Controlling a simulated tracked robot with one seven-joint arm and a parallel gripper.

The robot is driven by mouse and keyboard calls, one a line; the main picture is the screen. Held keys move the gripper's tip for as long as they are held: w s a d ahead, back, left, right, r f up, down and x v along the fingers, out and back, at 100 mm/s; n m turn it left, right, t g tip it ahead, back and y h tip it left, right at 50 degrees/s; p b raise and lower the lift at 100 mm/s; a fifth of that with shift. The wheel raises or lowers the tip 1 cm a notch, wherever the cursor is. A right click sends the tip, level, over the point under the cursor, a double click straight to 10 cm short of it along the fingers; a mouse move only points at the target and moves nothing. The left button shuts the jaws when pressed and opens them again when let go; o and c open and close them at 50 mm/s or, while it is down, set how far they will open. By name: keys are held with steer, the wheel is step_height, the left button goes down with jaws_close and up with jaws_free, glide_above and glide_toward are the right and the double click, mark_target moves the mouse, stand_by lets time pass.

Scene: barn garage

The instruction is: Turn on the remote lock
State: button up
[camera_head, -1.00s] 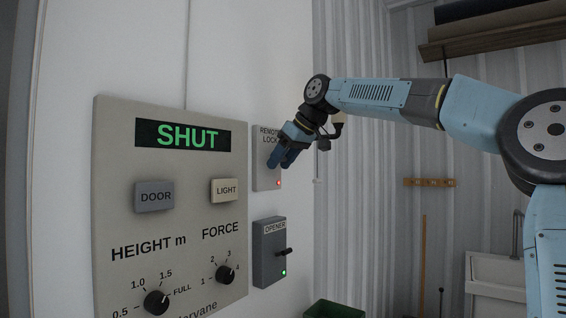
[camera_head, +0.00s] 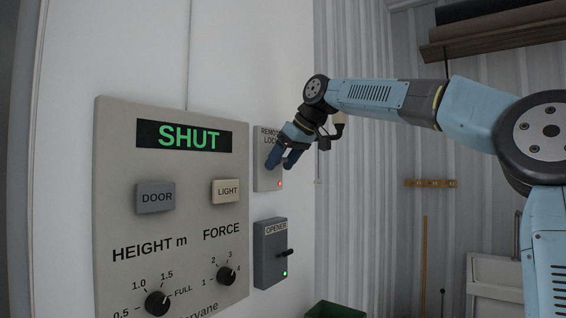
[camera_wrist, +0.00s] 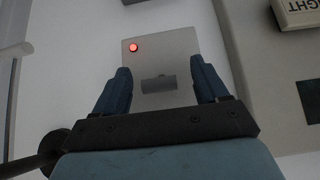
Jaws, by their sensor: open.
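The remote lock (camera_head: 265,180) is a small grey box on the white wall, right of the large control panel. Its red light (camera_head: 280,184) is lit. In the wrist view the box (camera_wrist: 180,50) shows its red light (camera_wrist: 133,47) and a small grey switch lever or knob (camera_wrist: 158,84). My gripper (camera_head: 282,161) is in front of the box and hides part of its face and label. In the wrist view my gripper (camera_wrist: 161,84) is open, with one dark blue finger on each side of the switch and gaps on both sides. I cannot tell whether it touches the box.
The control panel (camera_head: 170,229) reads SHUT and carries DOOR (camera_head: 156,197) and LIGHT (camera_head: 226,191) buttons and dials. Below the remote lock is the OPENER box (camera_head: 267,245) with a black lever and green light. A green bin (camera_head: 335,309) stands low.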

steer(key=shift+d+r, duration=0.1)
steer(key=v, duration=1.3)
steer(key=shift+s+r, duration=0.2)
steer(key=shift+d, duration=0.1)
steer(key=s+d+f+m, duration=0.2)
steer(key=s+d+f, duration=0.2)
steer(key=d+f, duration=0.2)
steer(key=s+d+f+m, duration=0.2)
steer(key=s+d+f, duration=0.2)
steer(key=d+f, duration=0.3)
steer(key=s+f+m+h, duration=0.3)
steer(key=s+f, duration=0.7)
steer(key=f, duration=0.3)
steer(key=s+d+f+m+h, duration=0.1)
steer(key=s+f+m+h, duration=0.2)
steer(key=s+f, duration=0.8)
step_height(320, 180, down, 3)
steer(key=shift+d+r+t, duration=0.1)
steer(key=shift+d+t, duration=0.15)
steer(key=shift+t, duration=0.15)
